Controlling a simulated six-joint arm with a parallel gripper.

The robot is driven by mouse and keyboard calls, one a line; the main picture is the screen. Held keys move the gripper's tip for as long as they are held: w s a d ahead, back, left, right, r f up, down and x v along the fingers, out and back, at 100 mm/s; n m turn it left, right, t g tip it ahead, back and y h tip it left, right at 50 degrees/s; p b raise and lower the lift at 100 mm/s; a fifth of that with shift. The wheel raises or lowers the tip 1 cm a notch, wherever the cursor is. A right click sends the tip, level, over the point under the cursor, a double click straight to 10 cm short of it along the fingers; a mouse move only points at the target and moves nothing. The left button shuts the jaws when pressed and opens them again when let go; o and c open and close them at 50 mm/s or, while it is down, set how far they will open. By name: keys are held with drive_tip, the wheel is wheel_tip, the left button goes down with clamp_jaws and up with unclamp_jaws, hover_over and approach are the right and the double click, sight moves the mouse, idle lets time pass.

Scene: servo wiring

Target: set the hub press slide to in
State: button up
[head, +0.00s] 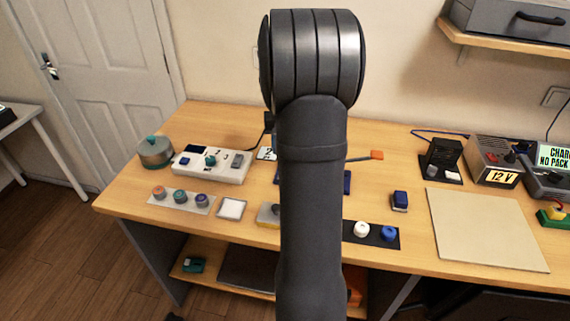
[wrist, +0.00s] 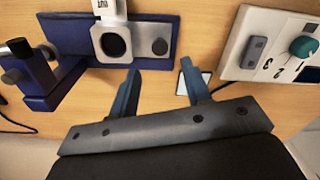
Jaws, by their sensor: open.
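The hub press (wrist: 165,22) shows in the wrist view as a dark blue base plate with a grey sliding block (wrist: 118,42) on it. The block has a dark round hole and a round knob beside it. A small label with dark letters sits at the picture's top edge, too cropped to read surely. A blue bracket with a dark cylinder (wrist: 20,48) stands at the left. My gripper (wrist: 160,84) is open and empty, its fingertips just short of the plate's near edge. In the head view my arm hides the gripper and most of the press; a blue part (head: 347,182) shows.
A white control box (head: 228,165) with a teal knob stands left of the press; it also shows in the wrist view (wrist: 243,58). A row of knobs (head: 180,197), a white square tray (head: 232,209) and a dark strip (head: 372,240) lie nearer the front. A beige mat (head: 485,230) is right.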

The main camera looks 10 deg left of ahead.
wheel_tip(320, 180, down, 8)
drive_tip(key=shift+r, duration=0.25)
clamp_jaws()
